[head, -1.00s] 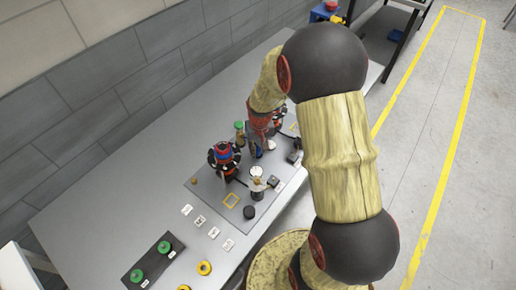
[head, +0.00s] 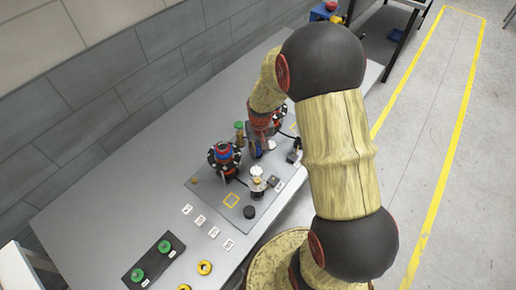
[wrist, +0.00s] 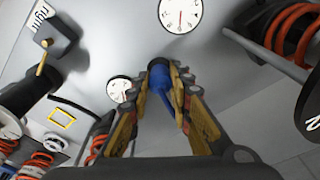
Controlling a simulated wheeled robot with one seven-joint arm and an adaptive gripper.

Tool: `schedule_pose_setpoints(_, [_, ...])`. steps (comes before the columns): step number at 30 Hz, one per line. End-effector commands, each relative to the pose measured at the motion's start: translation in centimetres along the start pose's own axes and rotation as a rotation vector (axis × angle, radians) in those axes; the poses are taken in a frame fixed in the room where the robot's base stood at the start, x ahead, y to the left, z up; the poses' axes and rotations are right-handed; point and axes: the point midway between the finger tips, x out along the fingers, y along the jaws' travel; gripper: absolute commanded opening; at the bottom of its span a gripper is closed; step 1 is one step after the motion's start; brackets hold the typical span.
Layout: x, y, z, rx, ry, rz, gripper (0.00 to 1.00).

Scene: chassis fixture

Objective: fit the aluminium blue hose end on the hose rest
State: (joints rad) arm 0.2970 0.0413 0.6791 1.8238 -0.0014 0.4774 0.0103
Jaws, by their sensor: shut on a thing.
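My gripper (wrist: 162,88) is shut on the blue hose end (wrist: 160,78), which sits between its fingers with a dark tip pointing away in the wrist view. In the head view my gripper (head: 257,148) is small and partly hidden by my arm, low over the grey fixture plate. A black bracket with a brass-coloured pin (wrist: 52,45) stands at upper left in the wrist view, beside a label. I cannot tell whether it is the hose rest. The hose end appears apart from it.
White dial gauges (wrist: 180,14) (wrist: 118,88) lie ahead and left of the gripper. Orange-coiled dark units flank it, one at right (wrist: 285,32). A blue-and-red-topped unit (head: 225,156) stands on the plate. The front bench has free room around green buttons (head: 151,260).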

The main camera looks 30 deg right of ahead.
Motion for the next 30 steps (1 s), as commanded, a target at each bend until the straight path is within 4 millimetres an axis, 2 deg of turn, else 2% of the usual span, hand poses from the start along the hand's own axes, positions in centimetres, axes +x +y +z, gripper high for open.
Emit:
schedule_pose_setpoints(24, [0.31,0.0,0.05,0.0,0.0,0.0,0.0])
schedule_pose_setpoints(25, [0.3,0.0,0.04,0.0,0.0,0.0,0.22])
schedule_pose_setpoints(30, [0.27,0.0,0.04,0.0,0.0,0.0,0.31])
